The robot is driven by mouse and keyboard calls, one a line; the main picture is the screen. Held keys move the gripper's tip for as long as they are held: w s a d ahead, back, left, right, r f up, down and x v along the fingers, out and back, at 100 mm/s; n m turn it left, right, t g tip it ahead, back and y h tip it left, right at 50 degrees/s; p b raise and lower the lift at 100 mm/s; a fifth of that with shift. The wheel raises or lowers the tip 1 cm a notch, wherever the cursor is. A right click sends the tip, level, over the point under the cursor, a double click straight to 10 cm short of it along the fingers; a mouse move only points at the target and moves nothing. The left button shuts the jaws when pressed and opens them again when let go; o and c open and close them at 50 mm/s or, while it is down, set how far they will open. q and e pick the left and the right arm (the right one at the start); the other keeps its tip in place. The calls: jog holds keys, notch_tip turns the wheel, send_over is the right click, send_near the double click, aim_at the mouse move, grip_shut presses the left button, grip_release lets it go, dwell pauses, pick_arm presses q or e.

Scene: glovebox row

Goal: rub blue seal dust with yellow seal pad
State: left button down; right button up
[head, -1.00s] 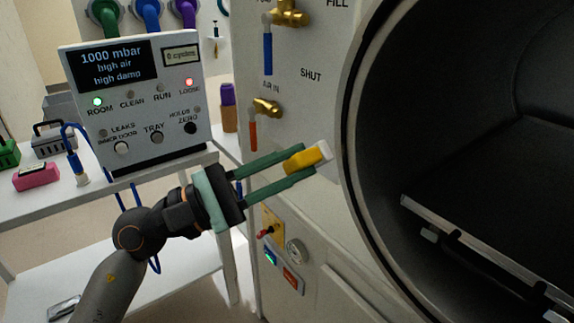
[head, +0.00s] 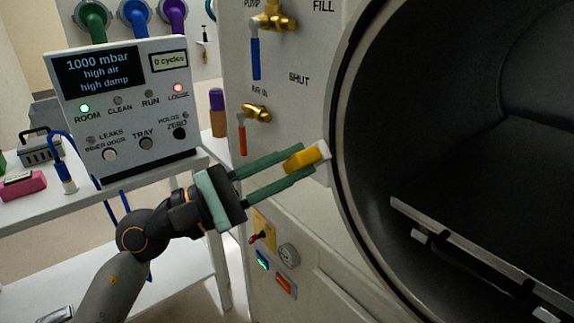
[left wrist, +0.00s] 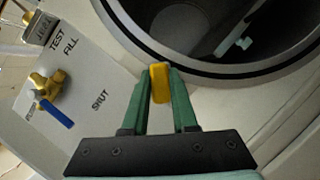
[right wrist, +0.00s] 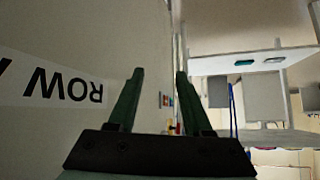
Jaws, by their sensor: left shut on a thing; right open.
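The yellow seal pad (head: 301,160) has a white face. My left gripper (head: 307,158) is shut on it, and its white side is at the left edge of the big round chamber opening, beside the dark seal ring (head: 338,130). In the left wrist view the pad (left wrist: 160,84) sits between the fingertips, with the dark ring (left wrist: 215,70) just beyond. I cannot tell whether the pad touches the ring. I make out no blue dust on the ring. My right gripper (right wrist: 160,74) is open and empty in the right wrist view, outside the head view.
A control box (head: 125,105) stands on a white bench to the left. A blue-handled valve (head: 255,58) and an orange-handled valve (head: 242,135) stick out above the left gripper. A tray shelf (head: 470,255) lies inside the chamber. A pink block (head: 22,186) is on the bench.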

pick_arm(q)
jog(key=s+d+p, duration=0.2)
jog(key=s, duration=0.1)
jog(key=shift+s+d, duration=0.15)
jog(key=w+b, duration=0.1)
jog(key=w+a+b, duration=0.1)
jog(key=b, duration=0.1)
jog(key=shift+w+a+f, duration=0.2)
jog(key=shift+w+a, duration=0.1)
jog(key=shift+w+a+r+b, duration=0.15)
jog(key=shift+w+a+b, duration=0.15)
jog(key=shift+w, duration=0.15)
jog(key=shift+a+r, duration=0.1)
jog(key=shift+r, duration=0.05)
jog(key=shift+w, duration=0.1)
